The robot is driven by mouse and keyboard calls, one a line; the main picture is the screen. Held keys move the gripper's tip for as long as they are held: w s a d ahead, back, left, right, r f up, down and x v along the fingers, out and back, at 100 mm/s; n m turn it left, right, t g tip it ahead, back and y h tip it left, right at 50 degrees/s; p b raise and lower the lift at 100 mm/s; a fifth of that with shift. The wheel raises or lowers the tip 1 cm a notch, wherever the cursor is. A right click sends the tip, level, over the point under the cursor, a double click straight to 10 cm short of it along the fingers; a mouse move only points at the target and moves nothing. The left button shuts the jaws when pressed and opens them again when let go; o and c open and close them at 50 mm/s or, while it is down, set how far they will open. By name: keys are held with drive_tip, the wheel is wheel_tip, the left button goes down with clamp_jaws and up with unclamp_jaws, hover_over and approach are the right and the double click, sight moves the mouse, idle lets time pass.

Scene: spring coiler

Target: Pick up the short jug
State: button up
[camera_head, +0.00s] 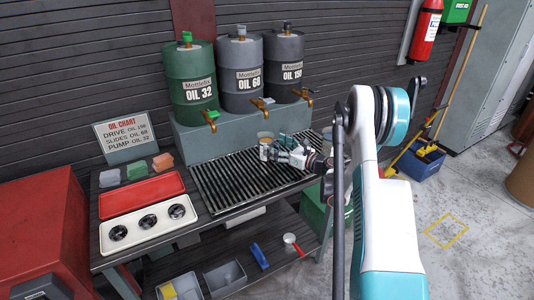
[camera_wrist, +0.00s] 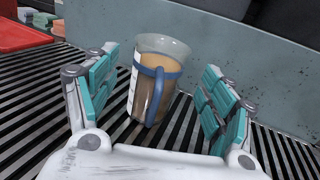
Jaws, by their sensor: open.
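A jug (camera_wrist: 152,88) with clear walls, brown liquid inside, a white label and a blue band and handle stands upright on the slatted rack. In the head view the jug (camera_head: 264,136) is small, at the rack's back edge, partly behind my gripper. My gripper (camera_wrist: 160,66) is open, with teal-padded fingers to the left and right of the jug. Gaps show between the pads and the jug in the wrist view. The blue handle faces my palm. In the head view my gripper (camera_head: 272,150) is low over the rack.
The grey drum stand (camera_head: 190,142) rises close behind the jug, bearing three oil drums with brass taps. The slatted rack (camera_head: 228,188) is otherwise clear. A red tray (camera_head: 142,195) lies left of it. A white cup with a red handle (camera_head: 290,239) is on the lower shelf.

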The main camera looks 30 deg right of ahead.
sight(272, 145)
drive_tip(key=b+x, duration=0.1)
drive_tip(key=x, duration=0.2)
drive_tip(key=shift+w+a+f+b, duration=0.15)
drive_tip(key=shift+w+a+b, duration=0.15)
drive_tip(key=shift+w+b, duration=0.05)
drive_tip(key=shift+w+a, duration=0.1)
drive_tip(key=shift+w, duration=0.3)
drive_tip(key=c, duration=1.3)
drive_tip(key=shift+r, duration=0.25)
drive_tip(key=shift+c, duration=0.3)
drive_tip(key=shift+r+p, duration=0.45)
drive_tip(key=shift+r, duration=0.15)
wheel_tip(272, 145, up, 2)
drive_tip(key=shift+r+p, duration=0.2)
drive_tip(key=shift+p, duration=0.45)
drive_tip(key=p+v, duration=0.3)
drive_tip(key=v, duration=1.5)
drive_tip(key=shift+p, duration=0.35)
